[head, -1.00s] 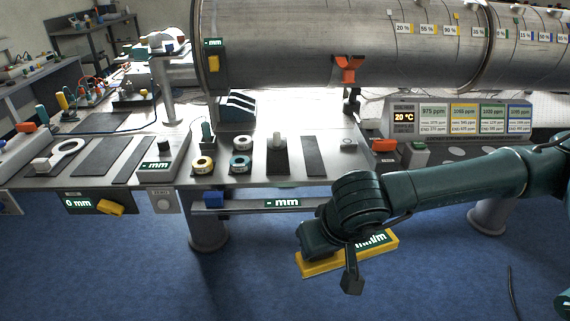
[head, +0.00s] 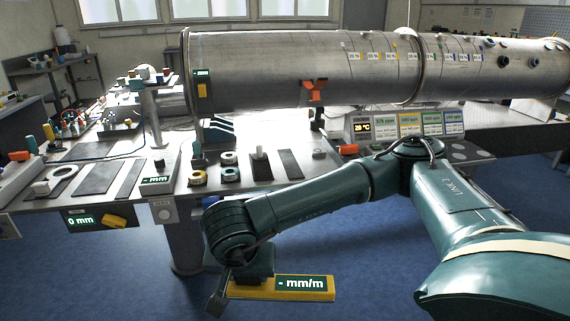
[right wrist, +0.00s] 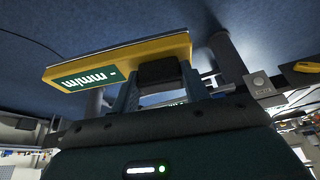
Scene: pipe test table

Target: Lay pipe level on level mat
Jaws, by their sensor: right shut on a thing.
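The pipe level is a yellow bar with a green display reading "- mm/m" (head: 305,288). It also shows upside down in the right wrist view (right wrist: 80,82). My right gripper (head: 250,278) is shut on it and holds it in the air in front of the table, below the tabletop's height. Several dark mats lie on the table: a wide one (head: 97,178), a narrow strip (head: 128,180) and a strip farther right (head: 290,165). I cannot tell which is the level mat. My left gripper is not in view.
A large steel pipe (head: 260,75) lies across the back, with an orange clamp-like piece (head: 315,90) at its front. Tape rolls (head: 230,174) and a small box with a "- mm" display (head: 157,181) stand near the table's front edge. Blue floor (head: 110,280) is open in front.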

